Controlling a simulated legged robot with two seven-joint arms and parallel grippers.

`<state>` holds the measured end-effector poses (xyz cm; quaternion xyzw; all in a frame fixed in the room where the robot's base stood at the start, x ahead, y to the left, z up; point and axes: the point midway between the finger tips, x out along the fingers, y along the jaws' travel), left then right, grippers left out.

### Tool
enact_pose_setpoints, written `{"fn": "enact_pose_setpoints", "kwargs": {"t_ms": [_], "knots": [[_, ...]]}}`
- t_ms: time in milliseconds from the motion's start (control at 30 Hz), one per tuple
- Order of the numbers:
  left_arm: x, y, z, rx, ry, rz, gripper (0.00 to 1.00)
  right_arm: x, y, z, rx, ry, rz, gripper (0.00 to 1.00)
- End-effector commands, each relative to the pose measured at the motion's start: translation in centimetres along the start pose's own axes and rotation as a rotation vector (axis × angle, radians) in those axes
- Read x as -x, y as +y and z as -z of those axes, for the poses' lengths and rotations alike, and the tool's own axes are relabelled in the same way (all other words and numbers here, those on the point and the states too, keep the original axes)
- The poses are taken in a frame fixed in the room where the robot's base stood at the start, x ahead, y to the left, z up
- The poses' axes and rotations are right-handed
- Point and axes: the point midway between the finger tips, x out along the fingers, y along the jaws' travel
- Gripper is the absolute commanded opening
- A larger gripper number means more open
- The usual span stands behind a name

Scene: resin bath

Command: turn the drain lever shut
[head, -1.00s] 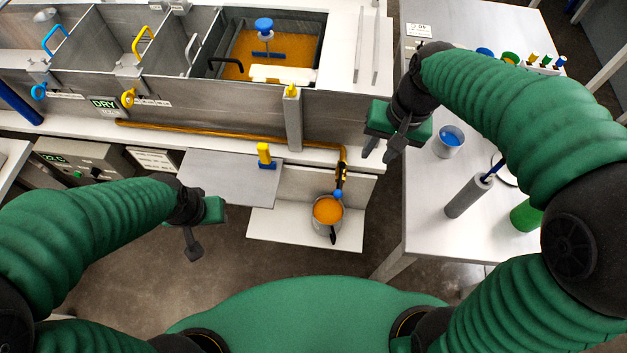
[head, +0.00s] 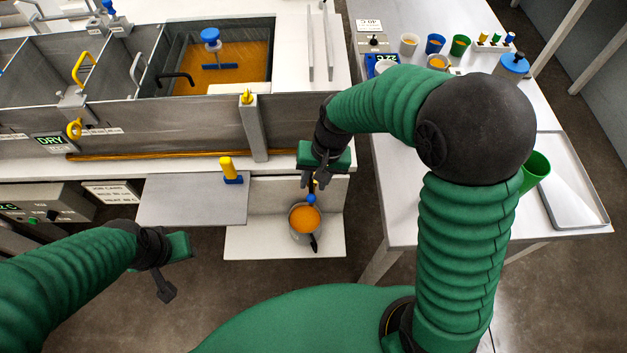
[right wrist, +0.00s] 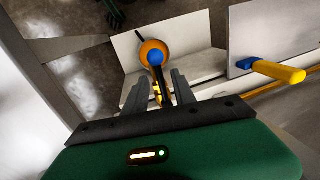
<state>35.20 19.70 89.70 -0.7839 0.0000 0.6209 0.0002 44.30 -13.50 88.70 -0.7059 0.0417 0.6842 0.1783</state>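The drain lever is a yellow-and-black arm ending in a blue ball (head: 311,199), which hangs over a pot (head: 305,220) of orange liquid on a white shelf. It also shows in the right wrist view (right wrist: 156,58). My right gripper (head: 317,180) is just above the ball, partly hiding the lever. In the right wrist view its two fingers (right wrist: 160,92) are apart, with the striped part of the lever seen between them; I cannot tell whether they touch it. My left gripper (head: 174,275) hangs at lower left, away from the lever; its finger gap is unclear.
The steel bath (head: 190,120) with orange resin lies behind. A white table (head: 400,210) with cups stands at right.

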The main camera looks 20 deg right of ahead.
Motion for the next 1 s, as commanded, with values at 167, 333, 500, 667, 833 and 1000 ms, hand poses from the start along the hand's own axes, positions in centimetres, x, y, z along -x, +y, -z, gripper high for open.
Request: {"fn": "enact_pose_setpoints", "kwargs": {"t_ms": [167,333,500,667,833,1000], "knots": [[-0.03,0.00,-0.01,0.000,0.000,0.000,0.36,-0.34,-0.02,0.01,0.000,0.000,0.000,0.32],[-0.03,0.00,-0.01,0.000,0.000,0.000,0.36,-0.30,-0.01,0.00,0.000,0.000,0.000,0.24],[-0.03,0.00,-0.01,0.000,0.000,0.000,0.36,-0.29,-0.01,0.02,0.000,0.000,0.000,0.02],[-0.03,0.00,-0.01,0.000,0.000,0.000,0.36,-0.29,-0.01,0.03,-0.001,0.000,0.000,0.00],[-0.03,0.00,-0.01,0.000,0.000,0.000,0.36,-0.29,-0.01,0.05,-0.001,0.000,0.000,0.00],[-0.03,0.00,-0.01,0.000,0.000,0.000,0.36,-0.29,-0.01,0.06,-0.001,0.001,0.000,0.00]]}}
